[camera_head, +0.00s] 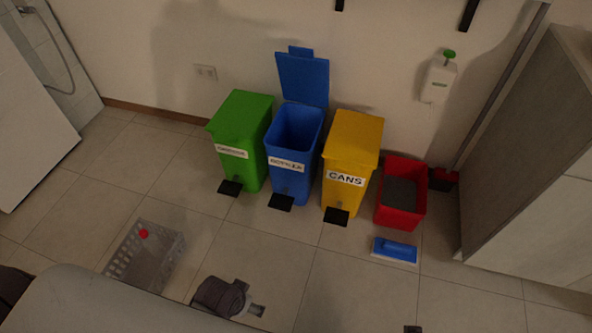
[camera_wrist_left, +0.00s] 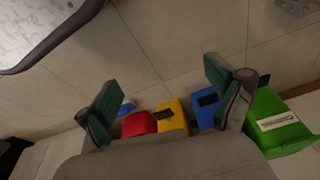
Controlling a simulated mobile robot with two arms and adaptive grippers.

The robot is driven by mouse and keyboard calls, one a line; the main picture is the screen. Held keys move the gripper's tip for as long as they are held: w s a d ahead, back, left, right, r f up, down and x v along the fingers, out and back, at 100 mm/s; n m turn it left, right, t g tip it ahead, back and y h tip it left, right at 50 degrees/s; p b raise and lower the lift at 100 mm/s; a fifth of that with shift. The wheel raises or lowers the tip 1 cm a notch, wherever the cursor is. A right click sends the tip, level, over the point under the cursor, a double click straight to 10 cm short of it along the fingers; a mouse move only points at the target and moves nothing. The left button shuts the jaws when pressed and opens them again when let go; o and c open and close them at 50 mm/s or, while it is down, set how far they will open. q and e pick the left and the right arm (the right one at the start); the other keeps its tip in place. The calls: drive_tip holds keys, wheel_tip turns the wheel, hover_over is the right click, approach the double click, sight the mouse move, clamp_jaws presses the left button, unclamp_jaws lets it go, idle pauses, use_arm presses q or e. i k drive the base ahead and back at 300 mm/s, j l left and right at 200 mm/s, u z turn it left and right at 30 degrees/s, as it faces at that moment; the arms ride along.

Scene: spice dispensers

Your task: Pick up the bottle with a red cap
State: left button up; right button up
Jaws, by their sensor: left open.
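A round red cap (camera_head: 144,234) shows inside a grey slatted crate (camera_head: 172,250) on the floor at lower left of the head view. The bottle body under it is hard to make out. My left gripper (camera_head: 240,298) is a dark shape at the bottom of the head view, to the right of the crate and apart from it. In the left wrist view, its two green-padded fingers (camera_wrist_left: 160,80) are spread wide with nothing between them. A corner of the crate (camera_wrist_left: 298,6) shows at top right there. My right gripper is not clearly in view.
Green (camera_head: 240,115), blue (camera_head: 290,135) and yellow (camera_head: 352,150) pedal bins stand along the wall; the blue lid is up. A red bucket (camera_head: 419,205) and a blue block (camera_head: 395,250) are right of them. A cabinet (camera_head: 540,160) stands at right. Tiles between crate and bins are clear.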

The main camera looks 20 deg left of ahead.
sight(150, 242)
drive_tip(key=u, duration=1.95)
